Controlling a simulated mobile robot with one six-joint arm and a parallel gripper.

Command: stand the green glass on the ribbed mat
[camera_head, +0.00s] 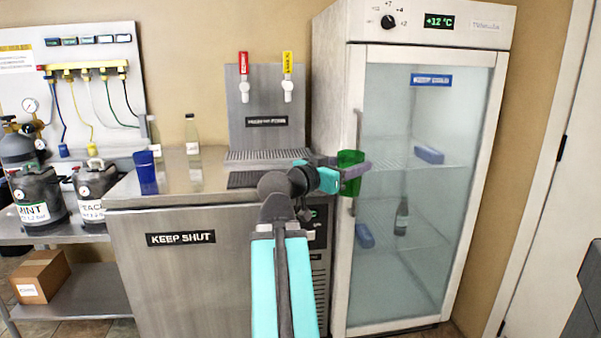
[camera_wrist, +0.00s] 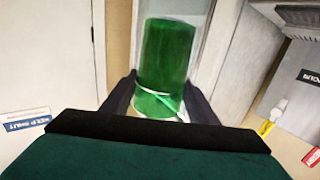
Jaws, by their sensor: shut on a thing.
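The green glass (camera_head: 350,160) is held up in the air in front of the fridge's left edge, right of the steel counter. My gripper (camera_head: 348,171) is shut on it. In the wrist view the green glass (camera_wrist: 167,55) stands between the two dark fingers of my gripper (camera_wrist: 160,100). A dark mat (camera_head: 242,180), which looks like the ribbed mat, lies on the counter in front of the tap tower, left of my gripper. My arm hides its right part. Nothing shows standing on its visible part.
A blue glass (camera_head: 146,173) stands at the counter's left. The tall fridge (camera_head: 420,190) with a glass door is close beside the held glass.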

